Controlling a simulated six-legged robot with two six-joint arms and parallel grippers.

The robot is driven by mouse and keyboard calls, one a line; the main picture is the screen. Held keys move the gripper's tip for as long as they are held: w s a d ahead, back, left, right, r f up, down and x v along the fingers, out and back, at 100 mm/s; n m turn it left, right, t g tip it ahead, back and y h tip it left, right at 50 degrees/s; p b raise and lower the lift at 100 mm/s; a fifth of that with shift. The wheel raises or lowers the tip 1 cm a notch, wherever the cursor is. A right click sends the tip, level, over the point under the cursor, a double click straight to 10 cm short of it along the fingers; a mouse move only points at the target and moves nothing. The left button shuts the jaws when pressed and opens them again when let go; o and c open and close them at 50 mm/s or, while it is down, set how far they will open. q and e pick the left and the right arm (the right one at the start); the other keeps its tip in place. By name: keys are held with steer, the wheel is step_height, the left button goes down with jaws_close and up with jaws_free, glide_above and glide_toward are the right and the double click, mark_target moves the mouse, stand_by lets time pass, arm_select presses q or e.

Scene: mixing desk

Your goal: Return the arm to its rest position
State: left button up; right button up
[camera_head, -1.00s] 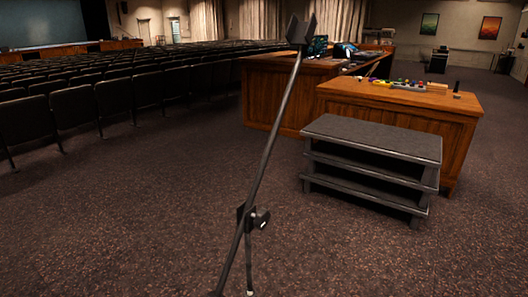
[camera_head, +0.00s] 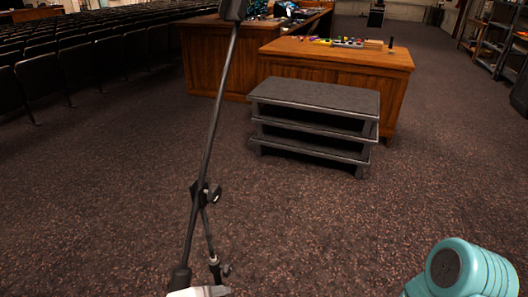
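Neither of my grippers shows in the head view. A rounded teal part with a dark round face has come in at the bottom right; it looks like a link of my own arm, and no fingers show on it. A small pale piece is cut off at the bottom edge, left of the middle, and I cannot tell what it is.
A thin black stand (camera_head: 211,130) rises close in front, left of the middle. Beyond it are a grey stepped platform (camera_head: 315,96), a wooden desk (camera_head: 395,62) with small colourful items, and rows of dark seats (camera_head: 105,60). Carpet is clear in front of the platform.

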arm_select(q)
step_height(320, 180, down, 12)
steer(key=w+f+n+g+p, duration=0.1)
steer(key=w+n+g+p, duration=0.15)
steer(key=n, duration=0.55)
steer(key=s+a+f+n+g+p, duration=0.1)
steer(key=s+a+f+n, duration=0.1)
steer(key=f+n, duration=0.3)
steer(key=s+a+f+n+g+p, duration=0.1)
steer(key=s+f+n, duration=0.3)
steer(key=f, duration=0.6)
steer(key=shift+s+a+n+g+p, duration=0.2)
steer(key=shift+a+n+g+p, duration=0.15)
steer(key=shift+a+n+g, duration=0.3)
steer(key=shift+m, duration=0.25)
